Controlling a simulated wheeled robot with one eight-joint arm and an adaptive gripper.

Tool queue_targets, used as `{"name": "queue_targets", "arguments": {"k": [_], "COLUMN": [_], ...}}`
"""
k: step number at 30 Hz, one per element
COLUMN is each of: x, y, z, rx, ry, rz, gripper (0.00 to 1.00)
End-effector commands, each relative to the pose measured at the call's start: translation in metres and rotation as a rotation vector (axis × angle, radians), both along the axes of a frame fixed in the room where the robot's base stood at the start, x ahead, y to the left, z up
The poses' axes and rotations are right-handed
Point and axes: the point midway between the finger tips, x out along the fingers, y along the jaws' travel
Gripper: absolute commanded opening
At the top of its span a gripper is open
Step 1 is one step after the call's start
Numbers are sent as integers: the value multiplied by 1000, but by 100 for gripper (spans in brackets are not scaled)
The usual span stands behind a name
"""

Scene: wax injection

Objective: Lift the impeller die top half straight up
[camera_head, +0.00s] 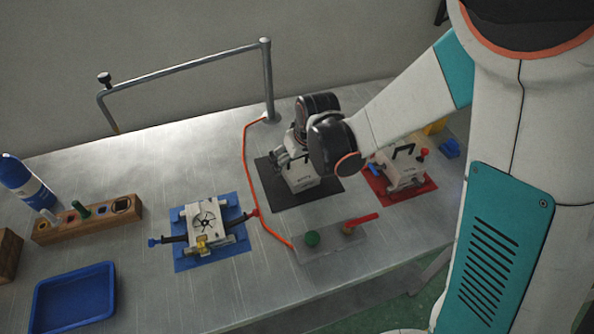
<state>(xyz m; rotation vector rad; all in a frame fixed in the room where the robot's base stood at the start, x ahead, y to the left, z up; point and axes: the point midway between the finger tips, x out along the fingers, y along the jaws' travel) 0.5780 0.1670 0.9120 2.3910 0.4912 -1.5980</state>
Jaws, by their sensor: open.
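My gripper (285,158) is over the black mat (318,193), at the top of a pale block-shaped die (302,182) with a small dark label on its front. My wrist hides part of this die, and I cannot tell whether the fingers touch it. A second die (208,220) on the blue mat (190,262) has a dark radial, impeller-like pattern on top, a brass fitting and clamps at its sides. A third die (405,174) with a black handle stands on the red mat (376,184). I cannot read which die is the impeller die.
A panel with a green button (312,239) and a red lever (361,220) lies in front. An orange hose (246,165) runs beside the black mat. A wooden block (88,220), blue tray (75,298) and blue-and-white bottle (25,182) stand left. A metal rail (185,67) rises behind.

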Motion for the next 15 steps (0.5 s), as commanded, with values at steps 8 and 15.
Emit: {"name": "queue_targets", "arguments": {"k": [8, 15], "x": [9, 9], "y": [4, 4], "z": [-24, -23], "rx": [0, 0], "ry": [0, 0], "rz": [0, 0], "gripper": [92, 67]}}
